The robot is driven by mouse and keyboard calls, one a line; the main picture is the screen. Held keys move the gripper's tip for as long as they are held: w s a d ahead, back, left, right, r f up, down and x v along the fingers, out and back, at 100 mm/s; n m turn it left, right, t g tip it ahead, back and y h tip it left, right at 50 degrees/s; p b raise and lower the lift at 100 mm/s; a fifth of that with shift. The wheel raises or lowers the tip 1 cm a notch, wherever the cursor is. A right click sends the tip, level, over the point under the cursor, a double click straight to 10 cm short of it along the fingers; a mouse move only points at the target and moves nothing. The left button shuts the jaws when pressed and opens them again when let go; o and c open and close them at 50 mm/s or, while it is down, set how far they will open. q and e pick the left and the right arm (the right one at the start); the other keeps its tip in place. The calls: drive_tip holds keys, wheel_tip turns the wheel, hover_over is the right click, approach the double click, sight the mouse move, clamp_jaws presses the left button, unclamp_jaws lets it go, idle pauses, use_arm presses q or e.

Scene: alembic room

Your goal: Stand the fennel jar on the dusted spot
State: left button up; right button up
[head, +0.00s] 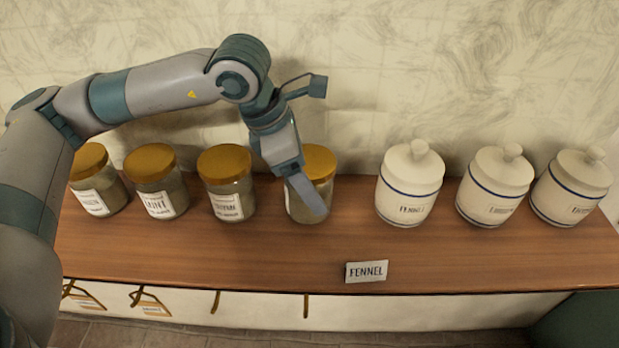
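A white lidded ceramic jar (408,190) with a blue band stands on the wooden shelf, its label appearing to read FENNEL. A small card reading FENNEL (367,271) is at the shelf's front edge. My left gripper (312,210) points down at a glass jar with a golden lid (322,163), left of the ceramic jar. A finger crosses the front of this glass jar and hides most of its label, so I cannot read it. I cannot tell whether the gripper is closed on it. No dusted spot is clearly visible. My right gripper is out of view.
Three more golden-lidded glass jars (228,190) stand to the left on the shelf (230,258). Two more white ceramic jars (495,190) stand to the right. The front strip of the shelf is mostly clear. Hooks with tags (150,300) hang below its edge.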

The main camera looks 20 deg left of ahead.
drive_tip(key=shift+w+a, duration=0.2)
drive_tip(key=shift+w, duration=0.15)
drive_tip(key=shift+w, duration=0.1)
use_arm(q)
drive_tip(key=o, duration=1.3)
drive_tip(key=shift+c, duration=0.2)
drive_tip(key=shift+o, duration=0.3)
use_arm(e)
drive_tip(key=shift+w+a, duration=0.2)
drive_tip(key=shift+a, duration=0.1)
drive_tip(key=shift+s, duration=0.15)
